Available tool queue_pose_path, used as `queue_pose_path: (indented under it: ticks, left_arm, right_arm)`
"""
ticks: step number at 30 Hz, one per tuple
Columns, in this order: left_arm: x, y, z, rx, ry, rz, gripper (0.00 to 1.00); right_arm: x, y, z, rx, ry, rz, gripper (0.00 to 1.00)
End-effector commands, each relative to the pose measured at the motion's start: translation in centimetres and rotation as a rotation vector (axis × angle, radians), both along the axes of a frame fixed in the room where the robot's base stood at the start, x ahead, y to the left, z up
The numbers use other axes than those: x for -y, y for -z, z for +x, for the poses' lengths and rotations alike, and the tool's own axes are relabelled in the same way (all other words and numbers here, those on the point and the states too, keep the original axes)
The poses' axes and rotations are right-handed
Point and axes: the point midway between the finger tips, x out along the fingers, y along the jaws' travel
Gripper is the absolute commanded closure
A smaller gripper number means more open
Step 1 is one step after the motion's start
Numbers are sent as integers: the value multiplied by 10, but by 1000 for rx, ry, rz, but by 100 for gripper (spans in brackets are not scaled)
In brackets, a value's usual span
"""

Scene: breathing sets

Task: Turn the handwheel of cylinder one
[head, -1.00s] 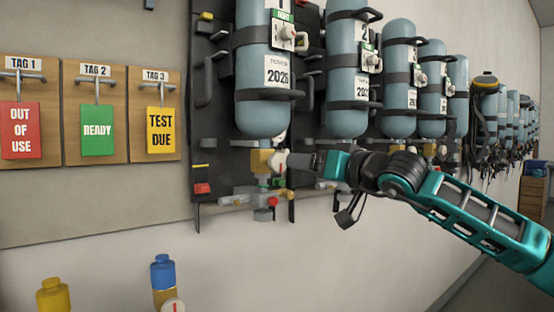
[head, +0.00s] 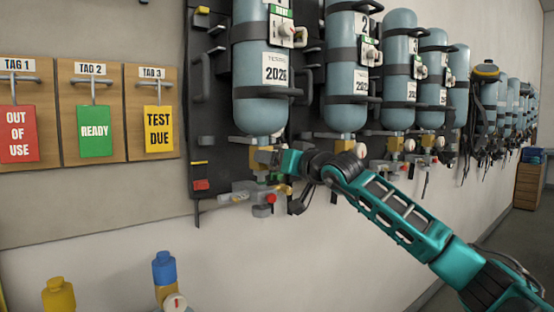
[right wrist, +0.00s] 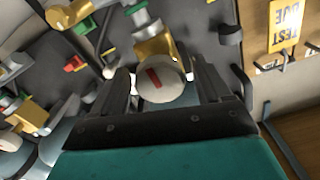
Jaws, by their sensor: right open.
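Cylinder one (head: 262,107) is the nearest pale blue cylinder on the wall rack, with a brass valve (head: 258,141) below it. My right gripper (head: 266,157) reaches in from the right to this valve and hides the handwheel in the head view. In the right wrist view the white round handwheel (right wrist: 161,82) with a red mark faces the camera. The open fingers stand on either side of it. I cannot tell whether either finger touches it. My left gripper is not in view.
Cylinder two (head: 346,105) and several more hang to the right. A pipe fitting with a red knob (head: 270,198) sits just below the gripper. Tag boards (head: 96,150) hang at left. Yellow (head: 58,295) and blue-topped (head: 164,268) items stand at lower left.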

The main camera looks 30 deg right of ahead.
Motion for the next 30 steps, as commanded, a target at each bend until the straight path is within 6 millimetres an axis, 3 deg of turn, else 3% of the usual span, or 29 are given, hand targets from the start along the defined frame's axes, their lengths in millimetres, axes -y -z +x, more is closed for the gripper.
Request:
queue_pose_path:
  ticks: [4, 20, 30]
  left_arm:
    - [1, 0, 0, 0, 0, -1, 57]
    - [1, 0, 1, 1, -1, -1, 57]
    - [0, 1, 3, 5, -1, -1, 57]
  right_arm:
    - [0, 0, 0, 0, 0, 0, 25]
    - [0, 0, 0, 1, 0, 0, 76]
    - [1, -1, -1, 0, 1, 32, 78]
